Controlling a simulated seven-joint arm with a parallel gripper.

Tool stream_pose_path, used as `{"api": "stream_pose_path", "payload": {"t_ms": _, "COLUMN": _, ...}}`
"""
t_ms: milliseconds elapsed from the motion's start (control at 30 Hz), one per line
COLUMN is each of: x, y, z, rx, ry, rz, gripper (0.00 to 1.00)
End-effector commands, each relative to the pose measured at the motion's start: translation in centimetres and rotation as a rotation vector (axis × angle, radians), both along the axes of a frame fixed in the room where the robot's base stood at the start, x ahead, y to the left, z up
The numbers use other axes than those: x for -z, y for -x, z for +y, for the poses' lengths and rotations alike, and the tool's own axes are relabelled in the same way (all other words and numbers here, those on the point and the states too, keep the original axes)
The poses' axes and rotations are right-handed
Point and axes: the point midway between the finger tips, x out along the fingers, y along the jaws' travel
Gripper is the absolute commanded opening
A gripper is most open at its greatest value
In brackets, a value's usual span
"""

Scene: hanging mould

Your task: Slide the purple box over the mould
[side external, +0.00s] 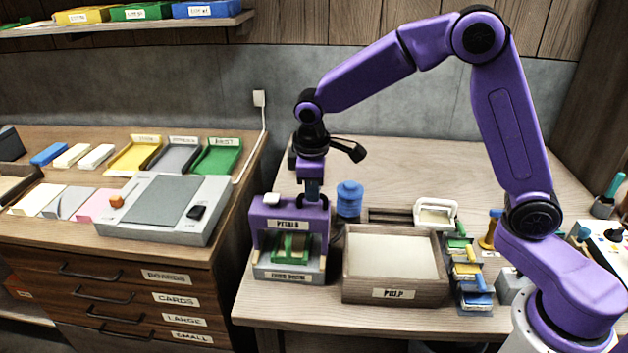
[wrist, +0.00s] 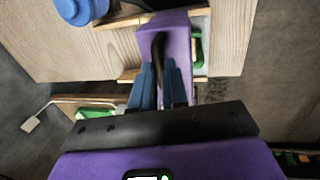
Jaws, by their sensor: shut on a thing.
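The purple box (side external: 266,218), with a label that seems to read PETALS, stands like a bridge at the left front of the wooden table. A green mould (side external: 291,246) shows in the opening under its front, on a grey base (side external: 262,272) with a label. My gripper (side external: 312,198) points down at the right part of the box top. In the wrist view the purple box (wrist: 177,25) lies ahead of my gripper (wrist: 160,75), whose blue fingers close on its dark handle (wrist: 158,48). The exact overlap is partly hidden.
A wooden box of pulp (side external: 393,292) stands close to the right of the base. A blue round container (side external: 349,198) is just behind. Small coloured items (side external: 467,270) stand farther right. The table's back right is clear. A separate cabinet (side external: 120,262) stands left.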

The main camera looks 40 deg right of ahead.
Motion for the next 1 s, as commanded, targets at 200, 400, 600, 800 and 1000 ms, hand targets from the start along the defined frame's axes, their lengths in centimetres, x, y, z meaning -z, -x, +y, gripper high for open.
{"api": "stream_pose_path", "payload": {"t_ms": 200, "x": 0.0, "y": 0.4, "z": 0.7, "rx": -0.006, "ry": -0.008, "rz": 0.006, "gripper": 0.17}}
{"api": "stream_pose_path", "payload": {"t_ms": 400, "x": 0.0, "y": 0.3, "z": 0.6, "rx": -0.003, "ry": -0.007, "rz": 0.006, "gripper": 0.39}}
{"api": "stream_pose_path", "payload": {"t_ms": 600, "x": -0.1, "y": 0.2, "z": 0.4, "rx": -0.002, "ry": -0.005, "rz": 0.005, "gripper": 0.39}}
{"api": "stream_pose_path", "payload": {"t_ms": 800, "x": -2.2, "y": 0.5, "z": 0.7, "rx": -0.002, "ry": -0.007, "rz": 0.002, "gripper": 0.39}}
{"api": "stream_pose_path", "payload": {"t_ms": 1000, "x": -6.2, "y": 1.0, "z": 1.3, "rx": -0.003, "ry": -0.008, "rz": -0.001, "gripper": 0.39}}
